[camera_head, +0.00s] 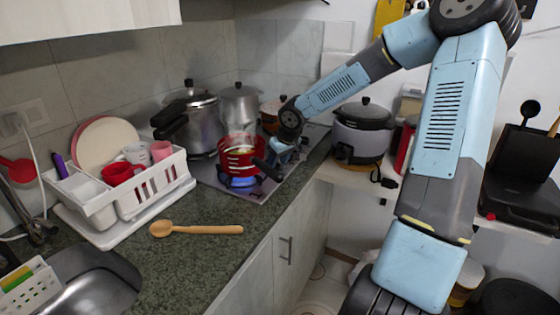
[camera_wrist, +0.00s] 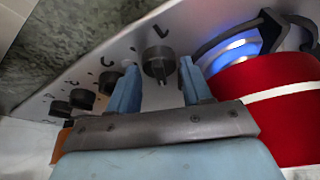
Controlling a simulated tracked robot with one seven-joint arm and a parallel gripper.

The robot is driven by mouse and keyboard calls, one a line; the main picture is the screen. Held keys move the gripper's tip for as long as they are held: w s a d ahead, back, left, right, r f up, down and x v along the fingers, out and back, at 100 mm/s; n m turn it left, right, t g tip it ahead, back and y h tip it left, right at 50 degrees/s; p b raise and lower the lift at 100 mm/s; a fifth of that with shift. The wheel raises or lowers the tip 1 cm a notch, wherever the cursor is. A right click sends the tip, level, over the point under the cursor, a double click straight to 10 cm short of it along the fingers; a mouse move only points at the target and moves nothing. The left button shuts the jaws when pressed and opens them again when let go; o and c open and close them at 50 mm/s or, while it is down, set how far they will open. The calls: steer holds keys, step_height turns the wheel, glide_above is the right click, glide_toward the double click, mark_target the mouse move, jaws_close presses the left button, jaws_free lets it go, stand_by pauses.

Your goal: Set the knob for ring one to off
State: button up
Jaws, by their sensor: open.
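In the wrist view, a dark round knob (camera_wrist: 158,62) on the stove's metal panel (camera_wrist: 180,20) has a mark like a 1 beside it. My gripper (camera_wrist: 158,66) is open, with one blue finger on each side of this knob. I cannot tell whether the fingers touch it. Blue flame (camera_wrist: 237,50) burns at the ring under a red pot (camera_wrist: 285,95). In the head view, my gripper (camera_head: 273,160) is at the stove's front edge, right of the red pot (camera_head: 237,153), and hides the knobs.
Several more dark knobs (camera_wrist: 82,98) line the panel to the left in the wrist view. A pressure cooker (camera_head: 200,118) and another pot (camera_head: 240,105) stand behind. A dish rack (camera_head: 120,205) and wooden spoon (camera_head: 195,229) are on the counter. A rice cooker (camera_head: 362,132) stands right.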

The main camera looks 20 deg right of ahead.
steer(key=shift+c, duration=0.5)
steer(key=c, duration=0.6)
steer(key=shift+w+d+n+g+y, duration=0.1)
steer(key=shift+n+g+y, duration=0.2)
steer(key=shift+n, duration=0.75)
steer(key=shift+d+n+g+y, duration=0.15)
steer(key=shift+n+y, duration=0.25)
steer(key=shift+n, duration=0.65)
steer(key=shift+a, duration=0.1)
steer(key=o, duration=0.7)
